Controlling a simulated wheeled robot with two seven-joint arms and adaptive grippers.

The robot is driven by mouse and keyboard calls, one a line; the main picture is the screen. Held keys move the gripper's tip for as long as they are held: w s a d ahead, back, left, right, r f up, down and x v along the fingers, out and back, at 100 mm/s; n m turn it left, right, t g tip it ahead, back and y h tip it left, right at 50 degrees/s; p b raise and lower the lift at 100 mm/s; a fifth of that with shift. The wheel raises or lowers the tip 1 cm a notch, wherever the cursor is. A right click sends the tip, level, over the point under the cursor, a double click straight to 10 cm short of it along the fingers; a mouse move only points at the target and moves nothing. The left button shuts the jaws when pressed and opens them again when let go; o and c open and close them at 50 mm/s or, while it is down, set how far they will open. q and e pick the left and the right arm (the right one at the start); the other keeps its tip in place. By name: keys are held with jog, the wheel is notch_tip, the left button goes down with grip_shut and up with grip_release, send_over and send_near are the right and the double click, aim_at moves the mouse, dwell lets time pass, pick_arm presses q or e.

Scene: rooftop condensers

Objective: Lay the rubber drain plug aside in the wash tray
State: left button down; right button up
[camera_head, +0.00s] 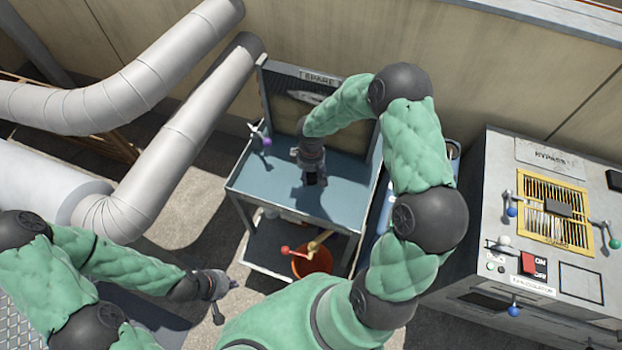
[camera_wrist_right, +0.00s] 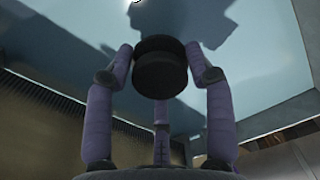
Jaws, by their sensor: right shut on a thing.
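The rubber drain plug (camera_wrist_right: 160,66) is a short black cylinder between the purple fingers of my right gripper (camera_wrist_right: 162,72) in the right wrist view. The fingers are shut on it. In the head view my right gripper (camera_head: 315,178) hangs over the blue-grey top of a bench (camera_head: 258,186), with a dark shape at its tip that looks like the plug. I cannot tell how far it is above the surface. My left gripper (camera_head: 224,297) is at the lower left, empty, fingers apart. I cannot clearly identify the wash tray; a blue tray-like thing (camera_head: 376,222) is partly hidden behind my right arm.
A grey control cabinet (camera_head: 490,200) stands right. Big pipes (camera_head: 150,175) fill the left. Most of the bench top is clear.

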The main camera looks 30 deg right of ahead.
aim_at(311, 179)
jog(key=shift+w+d+f+b, duration=0.1)
jog(key=shift+f+b, duration=0.65)
jog(key=shift+f, duration=0.95)
jog(key=shift+f, duration=0.15)
jog(key=o, duration=1.2)
jog(key=shift+c, duration=0.2)
notch_tip(311, 179, up, 11)
jog(key=p, duration=0.4)
jog(key=shift+f, duration=0.15)
jog(key=shift+r, duration=0.8)
